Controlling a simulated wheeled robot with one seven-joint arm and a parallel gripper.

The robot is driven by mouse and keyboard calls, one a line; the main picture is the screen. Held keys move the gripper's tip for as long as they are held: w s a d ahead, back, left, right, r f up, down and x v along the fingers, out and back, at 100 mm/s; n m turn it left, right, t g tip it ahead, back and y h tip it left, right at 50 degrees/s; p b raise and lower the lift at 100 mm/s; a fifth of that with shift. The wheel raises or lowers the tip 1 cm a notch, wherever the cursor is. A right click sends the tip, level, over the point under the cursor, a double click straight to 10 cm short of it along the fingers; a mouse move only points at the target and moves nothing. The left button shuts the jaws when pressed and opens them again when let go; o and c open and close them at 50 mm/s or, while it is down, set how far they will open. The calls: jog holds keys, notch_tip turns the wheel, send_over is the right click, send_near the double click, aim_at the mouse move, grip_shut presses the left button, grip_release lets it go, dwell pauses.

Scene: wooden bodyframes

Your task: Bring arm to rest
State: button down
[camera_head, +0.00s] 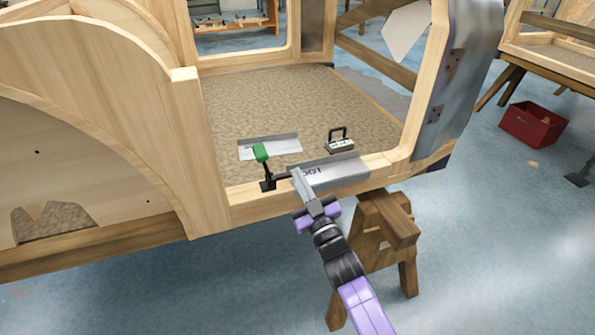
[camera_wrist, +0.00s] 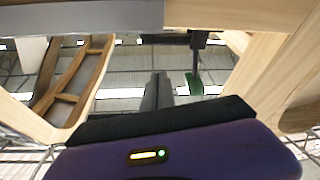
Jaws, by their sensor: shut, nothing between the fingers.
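My gripper (camera_head: 299,178) ends a purple and black arm that reaches up from the bottom of the head view. Its grey fingers are together and empty, close to the wooden sill (camera_head: 250,208) of the bodyframe. They overlap the left end of a metal plate (camera_head: 328,172) with dark lettering; I cannot tell whether they touch it. A black clamp with a green handle (camera_head: 261,153) stands on the sill just left of the fingers. In the wrist view, the shut gripper (camera_wrist: 158,78) points away, with the green handle (camera_wrist: 195,84) to its right.
A second metal plate (camera_head: 270,147) and a block with a black handle (camera_head: 340,141) lie on the carpeted floor inside the frame. A wooden trestle (camera_head: 385,232) stands below the sill. A red crate (camera_head: 531,125) is at the right. The blue floor at lower right is clear.

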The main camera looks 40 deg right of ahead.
jog(key=v, duration=0.6)
jog(key=shift+a, duration=0.2)
jog(key=shift+s, duration=0.1)
jog(key=s+a+r+g+y+p, duration=0.1)
jog(key=s+a+r+g+p, duration=0.1)
jog(key=s, duration=1)
jog(key=s+a+r+g+y+p, duration=0.1)
jog(key=s+a+r+p, duration=0.3)
jog(key=s, duration=0.9)
jog(key=s+a+r+m+g+y+p, duration=0.1)
jog(key=s+a+r+g+p, duration=0.2)
jog(key=s, duration=1)
jog(key=a, duration=0.3)
jog(key=shift+s+a+r+g+y, duration=0.25)
jog(key=shift+r+g+y, duration=0.05)
jog(key=shift+r+y, duration=0.1)
